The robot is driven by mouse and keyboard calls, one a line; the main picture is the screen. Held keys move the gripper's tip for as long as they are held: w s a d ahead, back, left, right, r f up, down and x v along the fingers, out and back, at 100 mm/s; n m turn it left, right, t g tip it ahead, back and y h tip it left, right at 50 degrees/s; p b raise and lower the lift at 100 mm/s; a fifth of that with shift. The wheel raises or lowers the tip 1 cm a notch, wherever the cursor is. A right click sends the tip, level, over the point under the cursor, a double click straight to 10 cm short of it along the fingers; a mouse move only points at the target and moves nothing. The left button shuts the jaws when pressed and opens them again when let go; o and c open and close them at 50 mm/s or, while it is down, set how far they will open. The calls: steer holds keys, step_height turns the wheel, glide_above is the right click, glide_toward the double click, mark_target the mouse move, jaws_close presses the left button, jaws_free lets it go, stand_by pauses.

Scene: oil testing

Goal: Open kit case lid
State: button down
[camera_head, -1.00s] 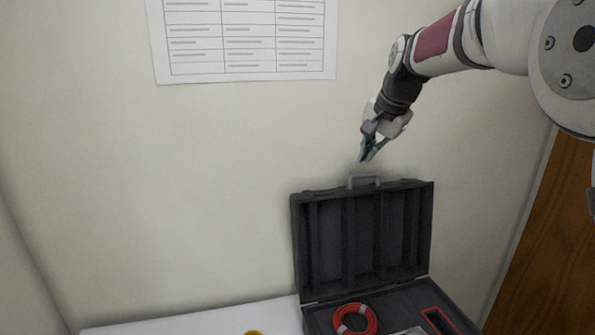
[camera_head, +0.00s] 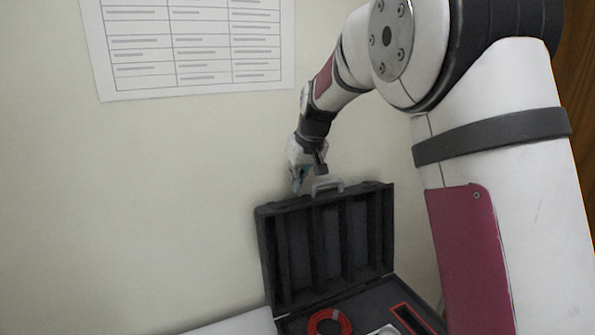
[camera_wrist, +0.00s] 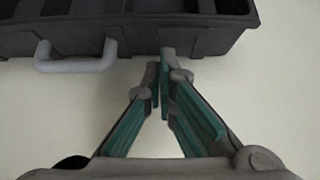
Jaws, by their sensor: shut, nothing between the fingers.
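The kit case is open, with its dark grey lid (camera_head: 330,240) standing upright against the wall side and its ribbed inner face showing. A light grey handle (camera_head: 327,186) sticks up from the lid's top edge. My gripper (camera_head: 297,188) is above the lid's top edge, just left of the handle. In the wrist view, my gripper (camera_wrist: 161,72) is shut and empty, with its fingertips close to the lid's edge (camera_wrist: 200,38) and to the right of the handle (camera_wrist: 75,65). The case base (camera_head: 350,309) is partly cut off by the frame's bottom.
A red coil (camera_head: 329,322) lies in the case base beside a red-edged slot (camera_head: 408,318). A white surface (camera_head: 235,324) extends left of the case. A printed sheet (camera_head: 190,45) hangs on the wall. The wall area left of the lid is clear.

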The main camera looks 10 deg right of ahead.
mark_target(292, 201)
steer(key=shift+x, duration=2.3)
steer(key=shift+d, duration=0.1)
steer(key=shift+s, duration=0.1)
steer(key=s+d+r+p, duration=0.1)
steer(key=s+p, duration=0.3)
steer(key=s, duration=0.3)
steer(key=shift+d+r, duration=0.2)
steer(key=shift+s, duration=0.1)
steer(key=shift+s+r, duration=0.1)
